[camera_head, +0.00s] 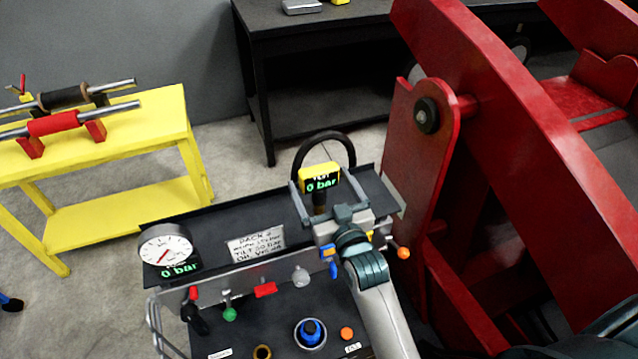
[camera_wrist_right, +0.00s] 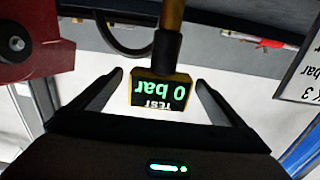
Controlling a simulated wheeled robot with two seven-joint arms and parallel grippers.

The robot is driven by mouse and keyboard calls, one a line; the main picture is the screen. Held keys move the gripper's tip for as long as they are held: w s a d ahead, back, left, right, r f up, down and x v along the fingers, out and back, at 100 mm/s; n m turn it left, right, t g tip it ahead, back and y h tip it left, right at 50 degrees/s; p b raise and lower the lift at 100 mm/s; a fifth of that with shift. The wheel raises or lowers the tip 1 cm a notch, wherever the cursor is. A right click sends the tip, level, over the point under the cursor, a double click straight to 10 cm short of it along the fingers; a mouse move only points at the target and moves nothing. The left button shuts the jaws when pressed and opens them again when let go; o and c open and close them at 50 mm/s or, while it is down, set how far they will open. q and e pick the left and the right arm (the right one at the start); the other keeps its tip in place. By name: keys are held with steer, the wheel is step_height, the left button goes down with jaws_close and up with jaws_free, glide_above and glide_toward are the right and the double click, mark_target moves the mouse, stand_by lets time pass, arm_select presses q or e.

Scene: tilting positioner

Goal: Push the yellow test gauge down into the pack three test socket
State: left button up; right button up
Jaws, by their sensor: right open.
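The yellow test gauge (camera_head: 320,178) stands above the back of the black panel, its display reading 0 bar. A dark stem shows below it. My right gripper (camera_head: 317,180) is open, with one finger on each side of the gauge. In the right wrist view the gauge (camera_wrist_right: 160,92) appears upside down between the separated fingers (camera_wrist_right: 157,80), with visible gaps on both sides. A dark collar and a brass-coloured rod extend from it there. I cannot make out the pack three test socket. My left gripper is not in view.
A round dial gauge (camera_head: 165,250) and handwritten card (camera_head: 256,244) are on the panel (camera_head: 215,228). Levers and knobs line its front. A black hose (camera_head: 324,137) loops behind the test gauge. The large red frame (camera_head: 430,165) stands close at right; a yellow table (camera_head: 110,145) is left.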

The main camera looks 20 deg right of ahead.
steer(key=shift+w+r+p, duration=0.2)
steer(key=shift+w+p, duration=0.4)
steer(key=shift+w, duration=0.05)
steer(key=w+p, duration=0.1)
steer(key=w, duration=0.2)
steer(key=shift+a, duration=0.15)
steer(key=shift+w+f+p, duration=0.15)
steer(key=shift+w+p, duration=0.2)
steer(key=shift+w, duration=0.1)
steer(key=c, duration=1.4)
